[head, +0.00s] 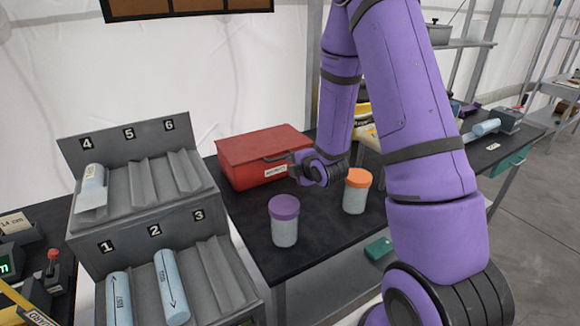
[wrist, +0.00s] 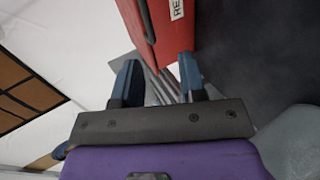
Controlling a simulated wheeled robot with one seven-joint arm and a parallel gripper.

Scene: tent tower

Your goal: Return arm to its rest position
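My purple arm reaches across the right half of the head view and bends down toward the table. My gripper (wrist: 158,78) shows in the wrist view with its two dark blue fingers apart and nothing between them. In the head view the gripper end is small and partly hidden by the wrist, close in front of the red box (head: 262,146). The red box also shows in the wrist view (wrist: 168,28), just beyond the fingers. I cannot tell whether they touch it.
A purple-lidded jar (head: 284,222) and an orange-lidded jar (head: 355,192) stand on the black table (head: 255,262) near my wrist. A grey numbered rack (head: 142,133) with blue cylinders stands at left. A white wall rises behind the table.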

